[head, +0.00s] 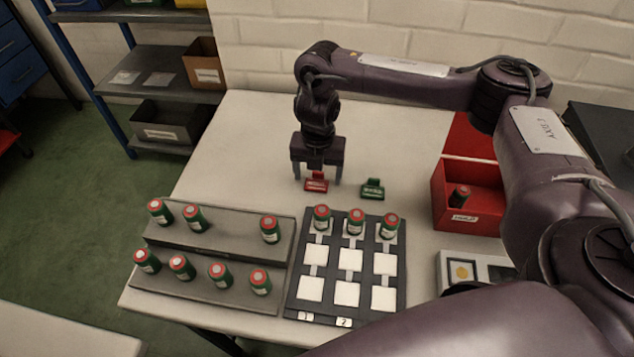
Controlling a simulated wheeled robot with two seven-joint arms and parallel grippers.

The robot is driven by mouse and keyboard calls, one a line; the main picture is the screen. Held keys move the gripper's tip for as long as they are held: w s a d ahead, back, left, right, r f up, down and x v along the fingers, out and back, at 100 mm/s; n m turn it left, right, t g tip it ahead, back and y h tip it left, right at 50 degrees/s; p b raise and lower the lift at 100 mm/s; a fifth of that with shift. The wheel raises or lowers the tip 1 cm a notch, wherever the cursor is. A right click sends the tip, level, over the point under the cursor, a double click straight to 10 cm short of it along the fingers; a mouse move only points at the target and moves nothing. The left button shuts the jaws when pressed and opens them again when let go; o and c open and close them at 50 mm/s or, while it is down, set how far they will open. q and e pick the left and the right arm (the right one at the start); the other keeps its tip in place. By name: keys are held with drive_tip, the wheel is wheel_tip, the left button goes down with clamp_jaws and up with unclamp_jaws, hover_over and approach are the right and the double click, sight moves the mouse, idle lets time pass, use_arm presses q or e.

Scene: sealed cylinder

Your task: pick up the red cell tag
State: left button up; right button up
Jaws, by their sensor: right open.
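The red cell tag (316,186) lies on the white table near the back, with a small upright tab. My right gripper (318,178) is open and points straight down over it. Its two fingers are to the left and right of the tag's tab, and I cannot tell if they touch it. A green tag (372,189) of like shape lies just to the right, apart from the gripper. My left gripper does not show.
A dark grid tray (401,299) with white squares holds 3 cylinders in its back row. A grey stepped rack (215,257) at left holds several green cylinders with red tops. A red open box (470,222) with one cylinder stands at right. The table's back left is clear.

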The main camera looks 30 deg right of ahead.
drive_tip(key=c, duration=1)
drive_tip(key=shift+c, duration=0.2)
